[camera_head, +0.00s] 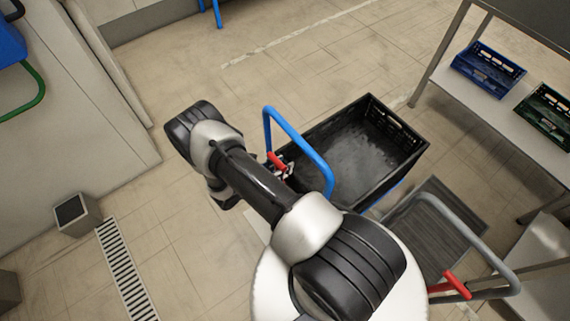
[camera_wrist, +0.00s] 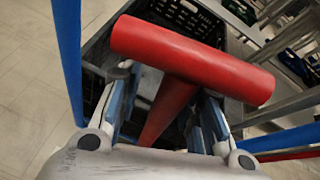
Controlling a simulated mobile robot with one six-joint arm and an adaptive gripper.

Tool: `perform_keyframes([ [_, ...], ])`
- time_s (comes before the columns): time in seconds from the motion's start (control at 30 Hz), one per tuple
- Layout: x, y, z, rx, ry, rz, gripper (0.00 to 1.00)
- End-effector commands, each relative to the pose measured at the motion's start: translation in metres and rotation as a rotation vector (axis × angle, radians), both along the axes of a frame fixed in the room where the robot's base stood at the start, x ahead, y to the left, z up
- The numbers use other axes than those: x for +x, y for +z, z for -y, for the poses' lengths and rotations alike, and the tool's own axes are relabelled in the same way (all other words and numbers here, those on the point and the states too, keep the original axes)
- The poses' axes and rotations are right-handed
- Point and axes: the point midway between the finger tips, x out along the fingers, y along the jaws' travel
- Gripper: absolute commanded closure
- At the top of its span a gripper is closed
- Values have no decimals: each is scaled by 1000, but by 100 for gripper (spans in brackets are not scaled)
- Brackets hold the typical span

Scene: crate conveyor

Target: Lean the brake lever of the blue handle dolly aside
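The blue handle (camera_head: 300,143) belongs to a dolly carrying a black crate (camera_head: 413,155). A red brake lever (camera_head: 277,161) shows at the left side of this handle. In the wrist view the brake lever is a red T-bar (camera_wrist: 190,60), with its crossbar in front of my gripper (camera_wrist: 168,98). The stem runs down between my two fingers, with gaps visible beside it, so my gripper looks open around it. Whether a finger touches the stem I cannot tell. In the head view my arm hides most of my gripper.
A second dolly with a grey handle (camera_head: 480,238) and its own red lever (camera_head: 456,284) stands at the lower right. A steel table (camera_head: 498,110) holds a blue crate (camera_head: 488,69) and a green crate (camera_head: 546,117). Floor is clear behind the black crate.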

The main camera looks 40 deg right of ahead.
Motion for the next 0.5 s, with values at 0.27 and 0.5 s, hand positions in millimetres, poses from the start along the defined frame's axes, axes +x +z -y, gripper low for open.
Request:
perform_keyframes([
  [0.27, -4, 26, -57, 2, 10, 3, 68],
  [0.5, -9, 39, -85, 1, 7, 3, 68],
])
